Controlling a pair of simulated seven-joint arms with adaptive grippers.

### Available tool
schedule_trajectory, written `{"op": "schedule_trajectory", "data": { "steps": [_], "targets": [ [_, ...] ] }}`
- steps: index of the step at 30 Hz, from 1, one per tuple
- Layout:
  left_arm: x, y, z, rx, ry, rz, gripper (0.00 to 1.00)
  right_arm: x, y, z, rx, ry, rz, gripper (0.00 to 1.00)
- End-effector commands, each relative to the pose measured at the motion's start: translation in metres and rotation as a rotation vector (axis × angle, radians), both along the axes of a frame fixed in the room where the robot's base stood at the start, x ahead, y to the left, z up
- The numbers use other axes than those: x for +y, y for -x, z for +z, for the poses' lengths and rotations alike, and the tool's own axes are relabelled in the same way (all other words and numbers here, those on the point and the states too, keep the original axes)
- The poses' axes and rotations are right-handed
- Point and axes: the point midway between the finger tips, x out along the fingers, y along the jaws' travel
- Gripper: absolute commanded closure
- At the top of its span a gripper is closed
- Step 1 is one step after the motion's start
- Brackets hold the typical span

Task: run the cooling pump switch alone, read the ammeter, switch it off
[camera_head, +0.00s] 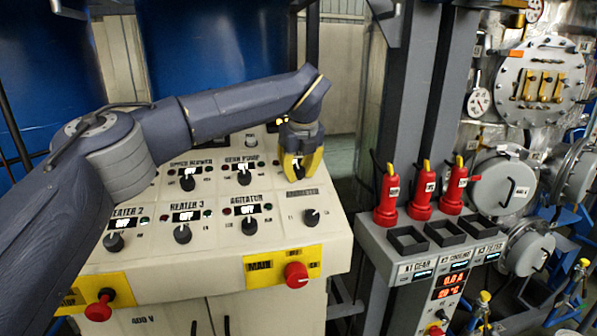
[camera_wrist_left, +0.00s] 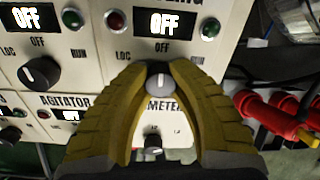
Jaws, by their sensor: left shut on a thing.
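The sloped control panel (camera_head: 210,270) carries several black knobs with displays reading OFF. My left gripper (camera_head: 300,170) reaches down over its upper right corner. In the left wrist view its yellow fingers (camera_wrist_left: 158,82) are shut on a small grey knob, the cooling pump switch (camera_wrist_left: 157,86). The display (camera_wrist_left: 165,22) above this switch reads OFF, and its label is partly cut off, ending in "LING". The selector knob (camera_head: 311,217) under the ammeter label is free. A red readout (camera_head: 453,281) on the grey cabinet shows about 0.0 A. My right gripper is out of view.
Three red plugs (camera_head: 421,192) stand on the grey cabinet at the right, behind black square sockets. Other knobs, such as the agitator knob (camera_head: 249,226), sit close to my left gripper.

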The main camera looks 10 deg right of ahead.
Motion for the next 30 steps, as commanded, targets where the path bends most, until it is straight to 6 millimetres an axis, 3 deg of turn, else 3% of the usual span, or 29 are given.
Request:
{"op": "schedule_trajectory", "data": {
  "steps": [17, 30],
  "targets": [
    [-0.0003, 0.0015, -0.0017, 0.007, -0.026, -0.062, 1.00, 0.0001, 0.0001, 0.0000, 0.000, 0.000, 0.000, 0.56],
    [0.0003, 0.0016, -0.0017, 0.013, -0.154, -0.381, 1.00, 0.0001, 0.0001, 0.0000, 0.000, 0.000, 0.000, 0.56]
  ]
}}
